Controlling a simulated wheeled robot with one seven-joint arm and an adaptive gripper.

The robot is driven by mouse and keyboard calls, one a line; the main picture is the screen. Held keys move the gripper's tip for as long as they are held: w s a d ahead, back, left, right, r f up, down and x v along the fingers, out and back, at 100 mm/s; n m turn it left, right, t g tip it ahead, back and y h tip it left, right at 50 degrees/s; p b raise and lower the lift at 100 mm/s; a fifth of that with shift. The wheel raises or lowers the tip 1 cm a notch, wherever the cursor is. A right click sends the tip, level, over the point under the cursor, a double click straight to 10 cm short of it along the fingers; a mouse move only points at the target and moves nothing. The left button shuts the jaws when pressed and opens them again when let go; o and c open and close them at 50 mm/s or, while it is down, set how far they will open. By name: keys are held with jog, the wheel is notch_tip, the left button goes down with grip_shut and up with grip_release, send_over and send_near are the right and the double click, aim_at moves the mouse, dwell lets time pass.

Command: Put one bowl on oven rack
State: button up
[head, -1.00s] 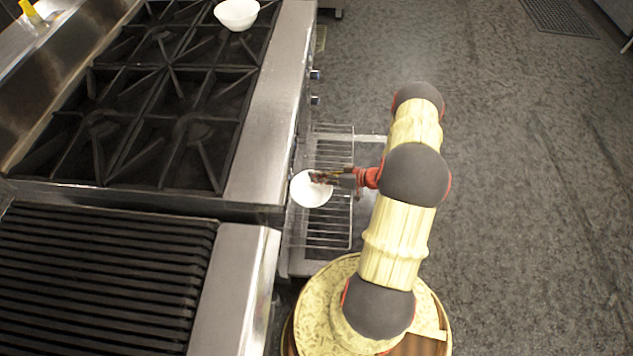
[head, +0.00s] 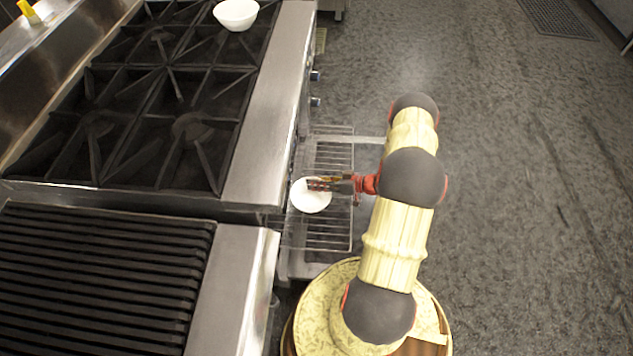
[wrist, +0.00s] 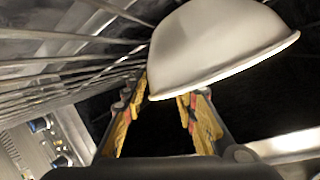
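A white bowl (head: 311,196) sits at the left part of the pulled-out wire oven rack (head: 328,234), appearing to rest on it. In the wrist view the bowl (wrist: 215,45) fills the upper middle, with its rim edge toward the fingers. My gripper (head: 318,185) is at the bowl's upper right side. Its two yellow fingers (wrist: 165,105) stand apart in the wrist view, and the bowl partly hides their tips. Any remaining contact is hard to tell. A second white bowl (head: 236,14) stands on the stove's far end.
The stove top (head: 150,110) and its steel front ledge (head: 268,110) rise left of the rack. A ribbed grill (head: 100,275) is at the lower left. Open grey floor (head: 530,200) lies to the right.

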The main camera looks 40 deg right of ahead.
jog(key=shift+r, duration=0.1)
jog(key=shift+s+d+r, duration=0.15)
jog(key=shift+s+d, duration=0.05)
jog(key=shift+s, duration=0.1)
jog(key=p+v, duration=0.3)
jog(key=v, duration=0.8)
jog(key=shift+s+r, duration=0.1)
jog(key=shift+s, duration=0.05)
